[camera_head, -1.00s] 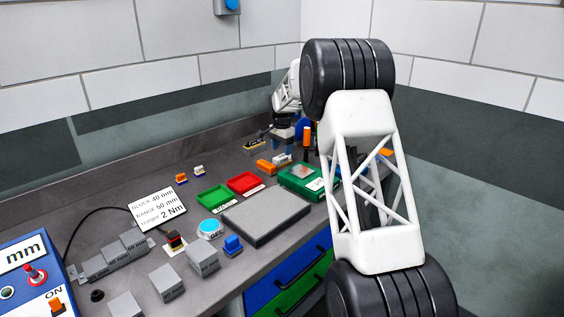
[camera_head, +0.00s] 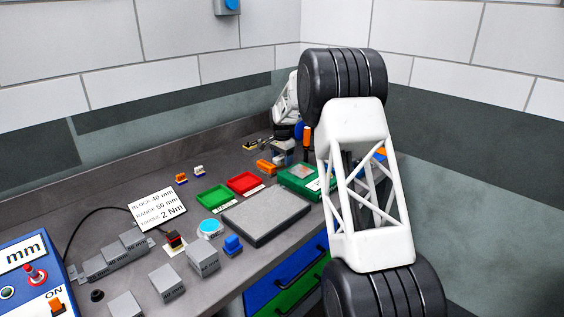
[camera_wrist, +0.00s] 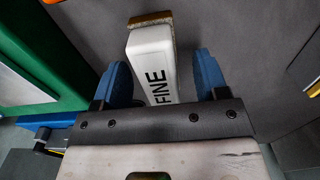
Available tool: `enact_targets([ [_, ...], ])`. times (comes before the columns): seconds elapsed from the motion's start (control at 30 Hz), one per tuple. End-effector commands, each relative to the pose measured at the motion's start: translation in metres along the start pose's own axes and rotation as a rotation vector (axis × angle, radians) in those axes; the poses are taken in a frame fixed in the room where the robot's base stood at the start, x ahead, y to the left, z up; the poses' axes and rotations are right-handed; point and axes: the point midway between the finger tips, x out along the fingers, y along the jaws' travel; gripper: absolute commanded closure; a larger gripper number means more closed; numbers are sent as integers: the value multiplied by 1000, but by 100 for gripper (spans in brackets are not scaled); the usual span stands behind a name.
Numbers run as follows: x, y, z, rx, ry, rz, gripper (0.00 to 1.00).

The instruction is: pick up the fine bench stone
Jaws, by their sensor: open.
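The fine bench stone (camera_wrist: 152,62) is a long white block marked FINE with a brown end, in the wrist view. My gripper (camera_wrist: 162,80) is open. One blue finger is on each side of the stone, with dark gaps visible between the fingers and the stone's sides. The near end of the stone is hidden behind my gripper's body. In the head view my gripper end is small and far, near the back of the bench, and I cannot pick out the stone there.
A green case (camera_head: 305,181) lies near the bench edge; its green side (camera_wrist: 40,55) shows left in the wrist view. An upright orange-handled tool (camera_head: 307,138) stands close by. Red (camera_head: 243,183) and green (camera_head: 213,196) trays and a grey plate (camera_head: 265,216) lie nearer.

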Motion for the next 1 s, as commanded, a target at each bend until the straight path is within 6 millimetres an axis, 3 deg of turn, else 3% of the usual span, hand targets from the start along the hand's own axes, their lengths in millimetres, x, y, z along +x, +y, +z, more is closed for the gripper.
enact_targets([
  [0.57,2,0,0,0,0,0,33],
  [1.0,1,0,0,0,0,0,97],
])
